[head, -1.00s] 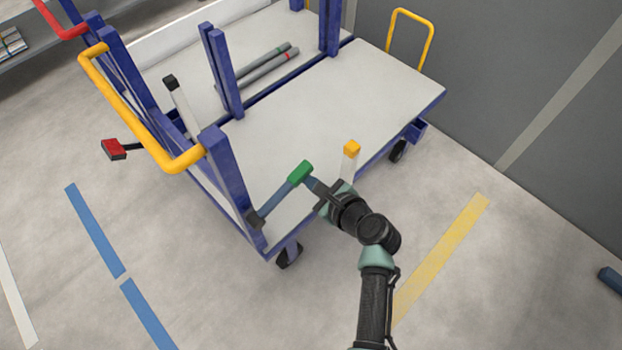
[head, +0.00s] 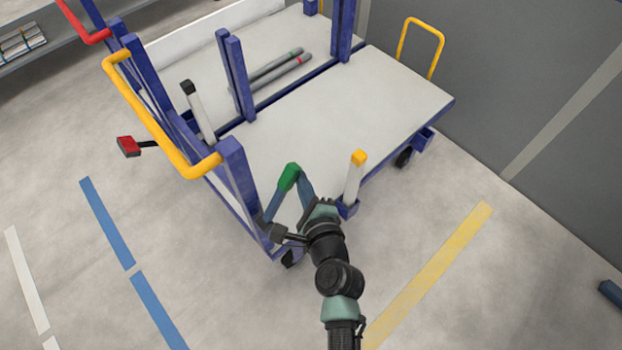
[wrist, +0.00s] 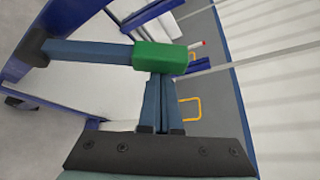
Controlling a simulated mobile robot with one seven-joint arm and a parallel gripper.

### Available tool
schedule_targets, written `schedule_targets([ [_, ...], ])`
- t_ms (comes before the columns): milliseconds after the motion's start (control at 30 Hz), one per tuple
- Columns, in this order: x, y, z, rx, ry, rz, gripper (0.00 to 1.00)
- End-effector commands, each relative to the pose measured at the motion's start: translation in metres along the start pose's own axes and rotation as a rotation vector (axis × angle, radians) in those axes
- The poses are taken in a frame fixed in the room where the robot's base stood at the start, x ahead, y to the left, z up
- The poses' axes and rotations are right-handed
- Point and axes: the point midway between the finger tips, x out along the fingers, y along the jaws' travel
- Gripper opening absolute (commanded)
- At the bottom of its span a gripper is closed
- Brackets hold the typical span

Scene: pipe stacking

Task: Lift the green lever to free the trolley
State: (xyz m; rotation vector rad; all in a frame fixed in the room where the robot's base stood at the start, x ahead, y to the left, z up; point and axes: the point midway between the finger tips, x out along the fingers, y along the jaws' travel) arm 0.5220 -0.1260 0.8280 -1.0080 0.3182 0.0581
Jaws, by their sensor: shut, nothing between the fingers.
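The green lever's grip (head: 289,177) sits at the end of a blue bar (head: 272,208) at the near corner of the trolley (head: 340,105). The bar slants up from a dark pivot, partly hidden by my arm in the head view. My gripper (head: 302,182) is shut and empty, its fingertips right at the grip's underside. In the wrist view the green grip (wrist: 160,57) lies across the tips of my closed fingers (wrist: 159,82). They seem to touch it, but exact contact is hard to tell. The dark pivot (wrist: 32,48) is at the left.
A white post with a yellow cap (head: 357,165) stands right of my gripper. The trolley's blue upright (head: 238,175) and yellow handle (head: 150,115) are to the left. Grey pipes (head: 280,68) lie on the deck behind. Floor is clear in front.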

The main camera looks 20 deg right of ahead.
Motion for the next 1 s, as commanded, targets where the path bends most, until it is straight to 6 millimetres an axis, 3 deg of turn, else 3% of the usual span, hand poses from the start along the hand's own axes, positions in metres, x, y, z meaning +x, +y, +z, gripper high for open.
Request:
schedule_targets([
  [267, -0.013, -0.001, 0.023, -0.163, -0.003, -0.092, 0.0],
  [1000, -0.019, -0.001, 0.032, -0.156, -0.001, -0.09, 0.0],
])
